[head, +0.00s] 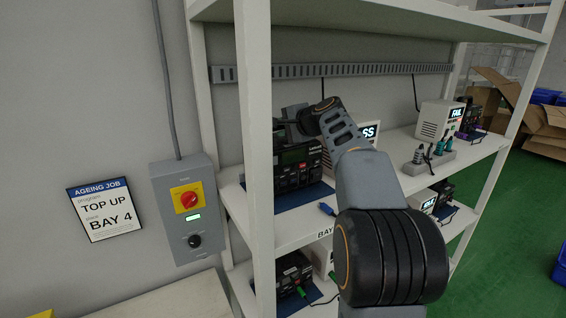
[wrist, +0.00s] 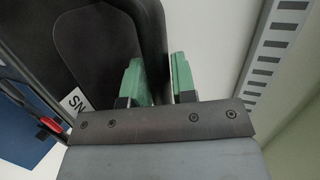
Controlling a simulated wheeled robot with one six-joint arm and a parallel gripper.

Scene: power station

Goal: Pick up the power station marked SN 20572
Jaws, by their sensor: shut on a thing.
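A black power station (head: 298,165) with a screen and sockets is on the upper visible shelf, at its left end. In the wrist view its dark body (wrist: 65,45) fills the upper left. A white label (wrist: 76,102) there shows "SN", with the digits hidden. My gripper (wrist: 161,80) has green fingertips shut on the black handle bar (wrist: 153,40) of this power station. In the head view my arm reaches in from the right, over the power station's top, and the fingertips cannot be made out.
A shelf upright (head: 257,130) stands in front of the power station's left side. A white tester reading FAIL (head: 440,122) stands to the right. A slotted rail (head: 350,70) runs along the wall behind. Other units sit on the shelf below. A switch box (head: 186,210) hangs at left.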

